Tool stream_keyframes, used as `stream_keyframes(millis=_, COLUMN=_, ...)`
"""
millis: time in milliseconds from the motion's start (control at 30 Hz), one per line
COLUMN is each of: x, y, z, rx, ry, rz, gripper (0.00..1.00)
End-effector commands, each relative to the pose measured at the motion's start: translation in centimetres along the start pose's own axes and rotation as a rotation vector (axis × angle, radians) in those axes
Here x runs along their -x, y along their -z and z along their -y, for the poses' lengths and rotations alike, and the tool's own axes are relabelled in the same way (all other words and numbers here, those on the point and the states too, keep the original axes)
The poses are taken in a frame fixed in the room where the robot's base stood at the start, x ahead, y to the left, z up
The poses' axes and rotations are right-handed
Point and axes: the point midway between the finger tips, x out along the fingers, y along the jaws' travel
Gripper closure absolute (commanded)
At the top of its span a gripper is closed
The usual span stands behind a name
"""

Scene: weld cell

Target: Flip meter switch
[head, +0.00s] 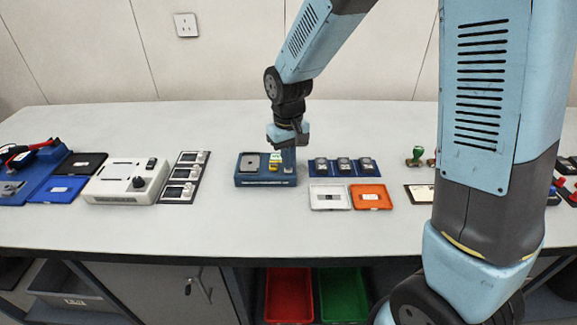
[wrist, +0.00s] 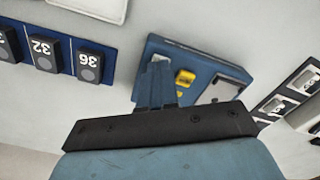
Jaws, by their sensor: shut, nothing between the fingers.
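A blue bench device (head: 265,183), likely the meter, sits at the middle of the table. It has a grey square plate (head: 250,163) at left and a small yellow part with a green face (head: 275,161) beside it. My gripper (head: 288,158) points down over the device's right end, with its fingers together and empty. In the wrist view the shut fingers (wrist: 158,72) lie over the blue device (wrist: 195,55), next to the yellow part (wrist: 184,79). A light patch at the fingertips is mostly hidden, so I cannot tell the switch or its position, nor whether the fingers touch.
Right of the device stands a blue rack (head: 364,171) with numbered dark blocks. A white tray (head: 330,203) and an orange tray (head: 372,203) lie in front. At left are a panel of modules (head: 184,178) and a white box with a knob (head: 122,190). The front table strip is clear.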

Motion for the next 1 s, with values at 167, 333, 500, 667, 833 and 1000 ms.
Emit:
stream_keyframes(millis=167, x=-0.23, y=0.00, z=0.00, rx=0.000, ry=0.000, rz=0.000, gripper=1.00)
stream_keyframes(millis=333, x=-0.45, y=0.01, z=0.00, rx=0.000, ry=0.000, rz=0.000, gripper=1.00)
stream_keyframes(millis=500, x=-0.66, y=0.01, z=0.00, rx=0.000, ry=0.000, rz=0.000, gripper=1.00)
stream_keyframes(millis=667, x=-0.86, y=0.00, z=0.00, rx=0.000, ry=0.000, rz=0.000, gripper=1.00)
stream_keyframes(millis=833, x=-1.07, y=-0.01, z=0.00, rx=0.000, ry=0.000, rz=0.001, gripper=1.00)
stream_keyframes(millis=1000, x=-0.64, y=0.03, z=0.00, rx=0.000, ry=0.000, rz=-0.001, gripper=1.00)
